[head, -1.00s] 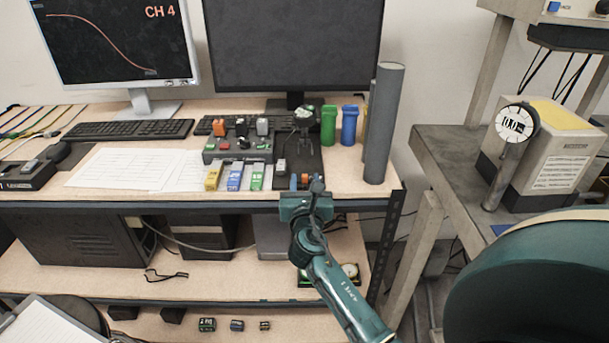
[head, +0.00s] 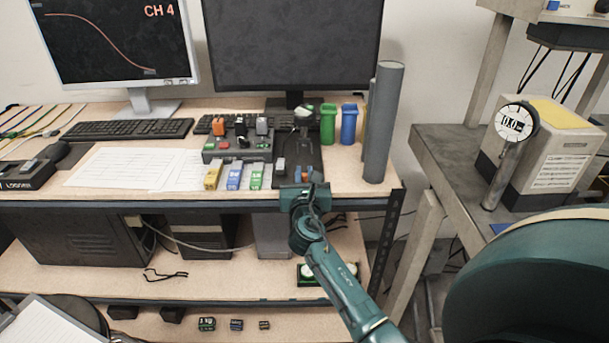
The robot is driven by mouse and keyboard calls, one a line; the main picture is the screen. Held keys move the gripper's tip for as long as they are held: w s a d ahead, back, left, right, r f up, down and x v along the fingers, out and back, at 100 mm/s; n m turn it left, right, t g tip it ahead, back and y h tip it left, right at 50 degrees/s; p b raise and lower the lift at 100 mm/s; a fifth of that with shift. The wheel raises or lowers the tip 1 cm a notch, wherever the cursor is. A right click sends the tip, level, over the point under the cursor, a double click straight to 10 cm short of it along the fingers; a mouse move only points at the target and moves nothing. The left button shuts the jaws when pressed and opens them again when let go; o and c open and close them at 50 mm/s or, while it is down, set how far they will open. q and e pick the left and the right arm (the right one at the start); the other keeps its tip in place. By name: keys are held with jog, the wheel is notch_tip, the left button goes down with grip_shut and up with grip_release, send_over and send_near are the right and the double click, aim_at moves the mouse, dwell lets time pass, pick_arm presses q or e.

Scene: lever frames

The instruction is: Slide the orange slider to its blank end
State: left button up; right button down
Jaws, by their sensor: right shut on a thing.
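The dark slider panel (head: 299,148) lies on the bench at the front right, with a grey knob (head: 281,165) on its left track. A small orange slider (head: 298,172) shows at the panel's near right part, right at the tips of my right gripper (head: 307,176). My right gripper is shut on the orange slider, and its fingers and wrist hide much of the slider and the near end of its track. The end markings are too small to read. My left gripper is out of view.
A grey control box (head: 238,147) with an orange and a grey lever stands left of the panel. Yellow, blue and green labelled blocks lie before it. Green (head: 328,124) and blue (head: 348,124) cups and a tall grey cylinder (head: 383,122) stand to the right.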

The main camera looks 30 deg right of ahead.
jog(key=shift+a, duration=0.1)
dwell(0.3)
jog(key=shift+w+a, duration=0.5)
jog(key=shift+a, duration=0.35)
jog(key=c, duration=1.5)
grip_release()
jog(key=shift+w+a, duration=0.1)
jog(key=shift+o, duration=0.5)
